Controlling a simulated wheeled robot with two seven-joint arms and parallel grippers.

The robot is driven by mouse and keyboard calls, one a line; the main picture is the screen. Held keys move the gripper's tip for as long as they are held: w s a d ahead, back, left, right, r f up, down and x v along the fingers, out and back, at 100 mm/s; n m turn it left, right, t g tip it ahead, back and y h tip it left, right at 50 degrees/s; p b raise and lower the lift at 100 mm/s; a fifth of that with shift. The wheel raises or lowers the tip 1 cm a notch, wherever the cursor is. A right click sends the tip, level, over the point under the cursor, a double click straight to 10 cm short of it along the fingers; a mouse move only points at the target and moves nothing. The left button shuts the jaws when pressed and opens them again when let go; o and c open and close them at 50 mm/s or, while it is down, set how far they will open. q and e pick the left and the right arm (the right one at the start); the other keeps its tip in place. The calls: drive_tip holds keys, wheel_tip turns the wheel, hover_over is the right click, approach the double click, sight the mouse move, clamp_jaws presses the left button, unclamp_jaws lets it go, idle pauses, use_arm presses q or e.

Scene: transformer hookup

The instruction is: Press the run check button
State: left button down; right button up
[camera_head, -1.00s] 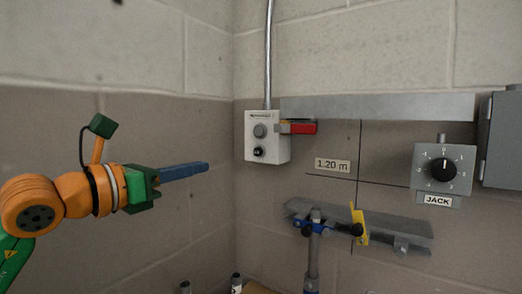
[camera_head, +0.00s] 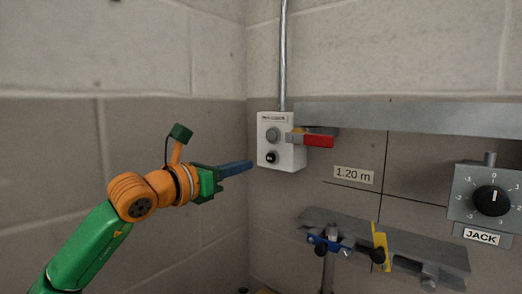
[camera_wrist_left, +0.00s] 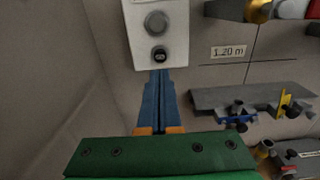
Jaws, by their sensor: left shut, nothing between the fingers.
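A white control box (camera_head: 281,150) is fixed on the wall near the corner, with a small label on top, too blurred to read surely. It carries a grey round part (camera_head: 272,134) and, below it, a small black button (camera_head: 271,157). Both also show in the left wrist view, the black button (camera_wrist_left: 159,54) just above my fingertips. My left gripper (camera_head: 250,165) has its blue fingers shut and empty, pointing at the box's lower left. In the left wrist view the fingertips (camera_wrist_left: 159,72) sit just under the black button; contact cannot be told. My right gripper is not in view.
A red lever (camera_head: 318,141) sticks out beside the box. A metal rail (camera_head: 420,117) runs along the wall at right, above a 1.20 m label (camera_head: 354,175) and a JACK dial (camera_head: 491,201). A grey shelf with blue and yellow clamps (camera_head: 379,246) stands below.

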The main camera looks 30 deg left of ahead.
sight(269, 158)
use_arm(q)
drive_tip(key=w+p, duration=0.1)
drive_tip(key=w, duration=0.1)
drive_tip(key=w+p, duration=0.1)
drive_tip(key=w, duration=0.1)
drive_tip(key=w+p, duration=0.1)
drive_tip(key=w, duration=0.1)
drive_tip(key=shift+d+r, duration=0.2)
drive_tip(key=shift+d, duration=0.05)
drive_tip(key=shift+w+f, duration=0.2)
drive_tip(key=shift+w, duration=0.2)
